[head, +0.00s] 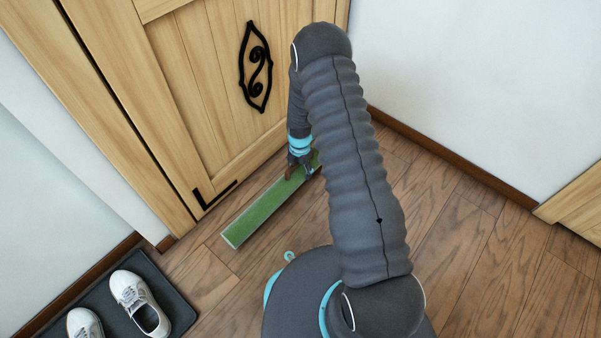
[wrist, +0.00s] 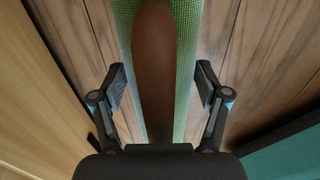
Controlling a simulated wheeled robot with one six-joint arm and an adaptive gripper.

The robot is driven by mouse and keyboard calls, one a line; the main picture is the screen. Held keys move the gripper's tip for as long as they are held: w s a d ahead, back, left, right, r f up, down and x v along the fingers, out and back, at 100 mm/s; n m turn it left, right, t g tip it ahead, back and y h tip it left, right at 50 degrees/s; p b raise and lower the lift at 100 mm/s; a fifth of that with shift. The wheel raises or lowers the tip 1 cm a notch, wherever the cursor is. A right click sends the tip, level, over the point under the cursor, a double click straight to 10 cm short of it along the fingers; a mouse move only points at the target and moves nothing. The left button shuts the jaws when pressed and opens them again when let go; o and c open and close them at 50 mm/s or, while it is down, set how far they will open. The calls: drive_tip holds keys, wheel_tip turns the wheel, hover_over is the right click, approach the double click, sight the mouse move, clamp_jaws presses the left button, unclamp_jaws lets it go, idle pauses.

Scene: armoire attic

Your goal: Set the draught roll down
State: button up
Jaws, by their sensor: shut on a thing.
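The draught roll is a long green bar with pale edges (head: 262,212). In the head view it lies lengthwise near the foot of the wooden door, low over the floor; I cannot tell whether it touches the boards. My gripper (head: 301,170) is at its far end, by the brown grip on top. In the wrist view my gripper (wrist: 160,92) has one finger on each side of the brown grip (wrist: 154,70), and the green body (wrist: 122,22) shows beyond it. My gripper is shut on the roll. My arm hides part of its far end.
A wooden door (head: 190,90) with a black ornate handle (head: 256,66) stands behind the roll. A dark shoe tray (head: 172,290) with white shoes (head: 138,300) lies at lower left. Floorboards (head: 470,250) are clear to the right, up to another wooden piece (head: 580,205).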

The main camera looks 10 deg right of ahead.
drive_tip(key=shift+f, duration=1.2)
drive_tip(key=shift+f+b, duration=0.2)
drive_tip(key=shift+b, duration=0.1)
drive_tip(key=o, duration=1.8)
drive_tip(key=shift+r, duration=0.1)
